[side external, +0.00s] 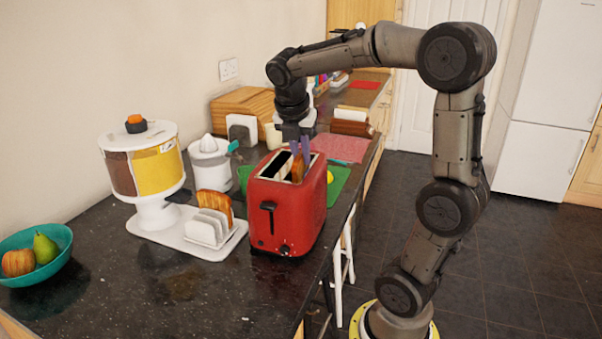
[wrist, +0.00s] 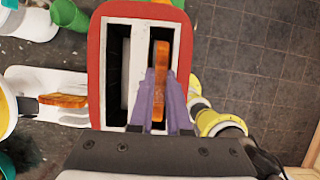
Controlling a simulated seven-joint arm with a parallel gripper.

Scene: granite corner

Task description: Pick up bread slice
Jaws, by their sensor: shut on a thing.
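A bread slice (side external: 297,167) stands upright in the right slot of the red toaster (side external: 272,215), its top sticking out. In the wrist view the same bread slice (wrist: 159,70) shows edge-on in the slot of the toaster (wrist: 97,70). My gripper (side external: 300,148) points down over the toaster, and its purple fingers (wrist: 159,100) are shut on the slice from both sides. The other toaster slot looks empty. A second bread slice (side external: 215,203) stands in the white toast rack (side external: 207,229) left of the toaster; it also shows in the wrist view (wrist: 63,101).
A cereal dispenser (side external: 146,165), a white juicer (side external: 210,165) and a teal fruit bowl (side external: 40,254) stand on the dark counter (side external: 150,290). A green board (side external: 338,183) and a pink mat (side external: 340,147) lie behind the toaster. The counter's edge runs close on the toaster's right.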

